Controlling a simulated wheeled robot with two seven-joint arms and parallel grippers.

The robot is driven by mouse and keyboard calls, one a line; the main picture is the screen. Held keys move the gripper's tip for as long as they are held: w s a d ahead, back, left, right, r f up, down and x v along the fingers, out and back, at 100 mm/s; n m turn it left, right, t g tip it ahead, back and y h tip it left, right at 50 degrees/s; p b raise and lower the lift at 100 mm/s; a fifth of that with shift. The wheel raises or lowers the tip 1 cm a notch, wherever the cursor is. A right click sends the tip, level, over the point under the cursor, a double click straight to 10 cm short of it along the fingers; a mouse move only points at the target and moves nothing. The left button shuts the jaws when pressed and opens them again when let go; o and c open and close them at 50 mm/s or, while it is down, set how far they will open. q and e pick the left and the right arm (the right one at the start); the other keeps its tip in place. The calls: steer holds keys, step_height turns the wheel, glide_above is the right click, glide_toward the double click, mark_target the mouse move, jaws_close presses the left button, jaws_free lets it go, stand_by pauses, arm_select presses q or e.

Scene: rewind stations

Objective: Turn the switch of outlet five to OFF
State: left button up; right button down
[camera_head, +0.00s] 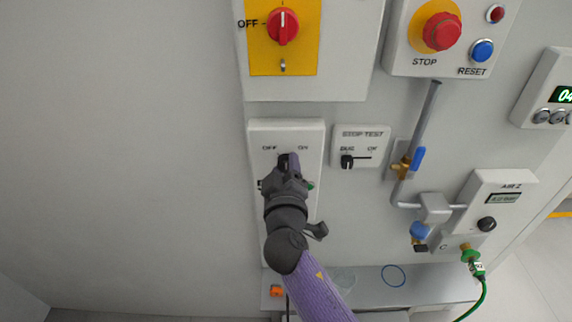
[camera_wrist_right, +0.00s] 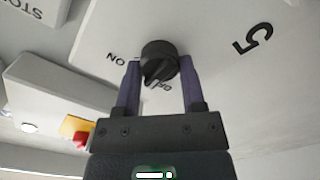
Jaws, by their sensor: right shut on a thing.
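The outlet five switch is a black round knob (camera_wrist_right: 160,62) on a pale panel marked 5 in the right wrist view. The purple fingers of my right gripper (camera_wrist_right: 160,85) stand on either side of the knob and are shut on it. The ON label lies to its upper left in that view; the OFF label is partly hidden just below it. A pale mark on the knob's ridge lies close to the OFF label. In the head view, my right gripper (camera_head: 289,165) covers most of the knob on the white panel (camera_head: 262,132). My left gripper is not in view.
A red rotary switch (camera_head: 283,26) on a yellow plate is above. The STOP TEST switch (camera_head: 347,160), red STOP button (camera_head: 442,31) and a pipe with a blue-handled valve (camera_head: 418,159) are to the right. The wall at left is clear.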

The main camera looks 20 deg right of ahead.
steer(key=n+p, duration=0.1)
steer(key=n, duration=0.5)
steer(key=shift+p, duration=0.35)
steer(key=shift+n+p, duration=0.3)
steer(key=shift+n, duration=1)
steer(key=shift+f, duration=0.1)
steer(key=c, duration=0.5)
jaws_free()
steer(key=o, duration=0.3)
steer(key=shift+a, duration=0.1)
